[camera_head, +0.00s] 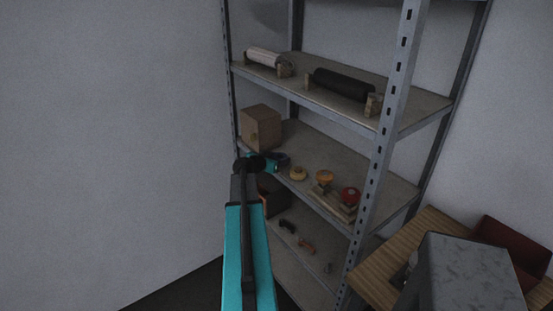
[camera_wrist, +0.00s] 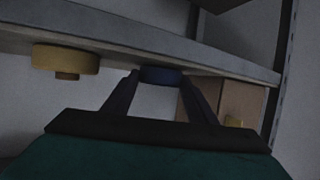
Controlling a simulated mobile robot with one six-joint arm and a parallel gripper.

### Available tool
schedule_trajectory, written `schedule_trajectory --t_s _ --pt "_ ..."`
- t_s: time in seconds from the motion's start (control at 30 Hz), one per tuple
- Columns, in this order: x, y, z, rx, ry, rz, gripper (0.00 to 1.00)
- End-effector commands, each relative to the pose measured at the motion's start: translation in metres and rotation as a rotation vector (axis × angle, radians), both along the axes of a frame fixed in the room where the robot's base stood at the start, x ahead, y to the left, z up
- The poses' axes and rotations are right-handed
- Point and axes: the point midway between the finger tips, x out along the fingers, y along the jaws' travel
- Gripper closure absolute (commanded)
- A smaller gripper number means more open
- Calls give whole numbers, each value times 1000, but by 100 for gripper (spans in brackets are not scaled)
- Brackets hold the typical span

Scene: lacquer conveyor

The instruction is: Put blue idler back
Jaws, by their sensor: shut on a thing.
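The blue idler (camera_wrist: 160,75) is a dark blue disc between the two fingertips of my gripper (camera_wrist: 158,82) in the wrist view. My gripper is shut on it. In the head view my gripper (camera_head: 276,160) is at the middle shelf (camera_head: 330,165), between the wooden box and a yellow idler (camera_head: 298,174); the blue idler is hard to make out there. The wrist view looks upside down, with the idler close to the shelf edge (camera_wrist: 225,62). I cannot tell whether it touches the shelf.
An orange idler (camera_head: 324,177) and a red idler (camera_head: 350,196) stand on wooden pieces to the right. The wooden box (camera_head: 262,128) is close on the left. Rollers (camera_head: 342,84) lie on the shelf above. A metal upright (camera_head: 385,135) bounds the front right.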

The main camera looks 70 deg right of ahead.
Motion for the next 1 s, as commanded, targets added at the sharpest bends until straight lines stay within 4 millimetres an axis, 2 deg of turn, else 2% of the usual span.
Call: schedule_trajectory --t_s 0.47,0.5,0.6,1.0 --pt "0 0 -3 0 -1 0 77" --pt "0 0 -3 0 -1 0 43" --pt "0 0 -3 0 -1 0 29" --pt "0 0 -1 0 -1 0 29"
